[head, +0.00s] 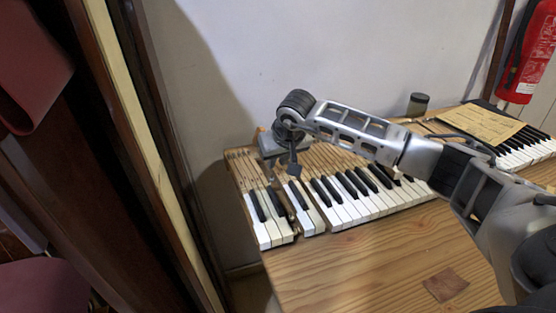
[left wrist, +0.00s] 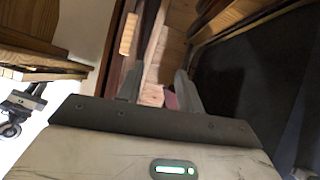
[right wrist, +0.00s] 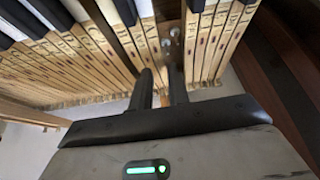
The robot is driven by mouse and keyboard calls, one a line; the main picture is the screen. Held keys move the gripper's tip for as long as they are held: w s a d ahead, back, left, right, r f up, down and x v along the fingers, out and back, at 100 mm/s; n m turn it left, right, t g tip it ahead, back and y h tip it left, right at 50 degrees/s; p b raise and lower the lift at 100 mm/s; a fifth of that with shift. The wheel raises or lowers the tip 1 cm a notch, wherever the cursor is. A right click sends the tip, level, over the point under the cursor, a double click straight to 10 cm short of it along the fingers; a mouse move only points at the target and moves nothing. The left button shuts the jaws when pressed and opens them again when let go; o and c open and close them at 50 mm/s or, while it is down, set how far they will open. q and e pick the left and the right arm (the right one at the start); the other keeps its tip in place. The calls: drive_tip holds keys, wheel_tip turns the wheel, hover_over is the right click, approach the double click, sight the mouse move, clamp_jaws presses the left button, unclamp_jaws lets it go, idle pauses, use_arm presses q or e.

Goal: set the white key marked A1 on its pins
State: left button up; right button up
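My right gripper (head: 294,168) points down over the back part of the keyboard near its left end. White keys (head: 311,214) stand just right of this gap in the head view. My left gripper (left wrist: 158,88) is open, away from the keyboard.
The keyboard lies on a wooden table (head: 375,262) against a pale wall. A brown patch (head: 445,285) lies at the front. A dark round container (head: 417,104) and a paper sheet (head: 481,124) are behind. A fire extinguisher (head: 526,55) hangs at right. The table front is mostly clear.

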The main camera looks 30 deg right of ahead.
drive_tip(key=shift+r, duration=0.6)
drive_tip(key=o, duration=0.6)
drive_tip(key=shift+f, duration=0.1)
drive_tip(key=shift+c, duration=0.2)
drive_tip(key=shift+r+p, duration=1.95)
drive_tip(key=shift+r, duration=0.6)
